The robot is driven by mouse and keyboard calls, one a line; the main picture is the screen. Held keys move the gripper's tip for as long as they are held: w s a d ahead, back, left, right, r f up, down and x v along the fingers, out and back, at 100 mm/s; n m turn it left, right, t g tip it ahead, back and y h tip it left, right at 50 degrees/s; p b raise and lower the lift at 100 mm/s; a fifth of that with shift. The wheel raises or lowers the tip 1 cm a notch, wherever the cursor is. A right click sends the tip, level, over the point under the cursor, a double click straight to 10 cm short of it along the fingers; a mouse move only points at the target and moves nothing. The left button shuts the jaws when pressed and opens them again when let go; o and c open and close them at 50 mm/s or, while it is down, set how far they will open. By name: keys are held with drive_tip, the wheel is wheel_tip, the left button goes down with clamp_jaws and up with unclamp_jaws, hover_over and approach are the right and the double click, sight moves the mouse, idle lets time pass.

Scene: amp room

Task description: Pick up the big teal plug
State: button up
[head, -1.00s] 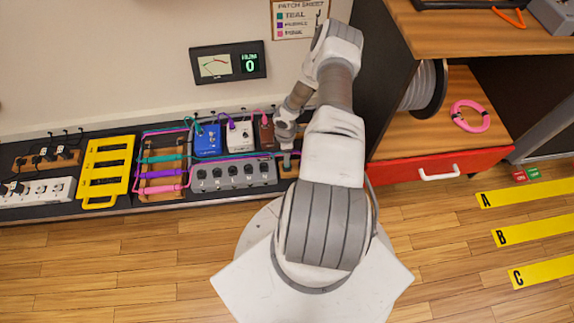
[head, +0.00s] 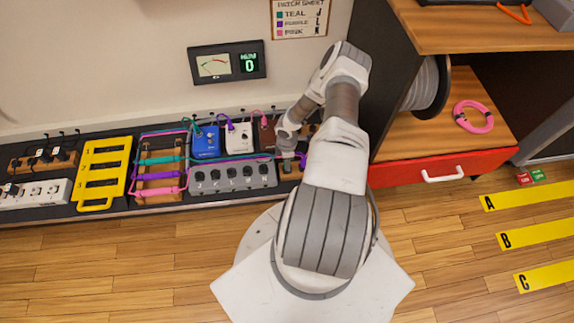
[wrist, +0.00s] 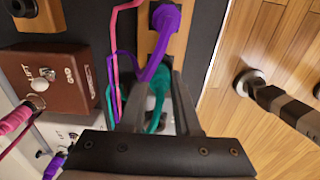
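The big teal plug (wrist: 160,81) shows in the wrist view, with its teal cable curving down to the left. My gripper (wrist: 157,88) reaches over it, one finger on each side. The fingers look apart; I see no clear grip, and they partly hide the plug. In the head view my gripper (head: 287,160) is low over the right end of the floor board, and the teal plug is hidden there. A big purple plug (wrist: 165,18) sits on a wooden strip just beyond the teal one in the wrist view.
A brown pedal (wrist: 50,85) and pink and purple cables lie close to the left of my gripper. A grey switch box (head: 233,177), blue pedal (head: 206,142) and white pedal (head: 239,136) stand left. A cabinet with a red drawer (head: 410,177) stands right.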

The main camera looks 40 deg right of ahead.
clamp_jaws()
drive_tip(key=shift+r, duration=0.1)
drive_tip(key=shift+w+r+p, duration=0.1)
drive_tip(key=shift+r+p, duration=0.3)
drive_tip(key=shift+r, duration=0.2)
wheel_tip(320, 180, up, 3)
drive_tip(key=shift+r+p, duration=0.1)
drive_tip(key=shift+p, duration=0.75)
drive_tip(key=s+d+r+p, duration=0.2)
drive_tip(key=s+r+p, duration=0.2)
drive_tip(key=s, duration=0.7)
drive_tip(key=shift+s+r, duration=0.3)
drive_tip(key=shift+r, duration=0.9)
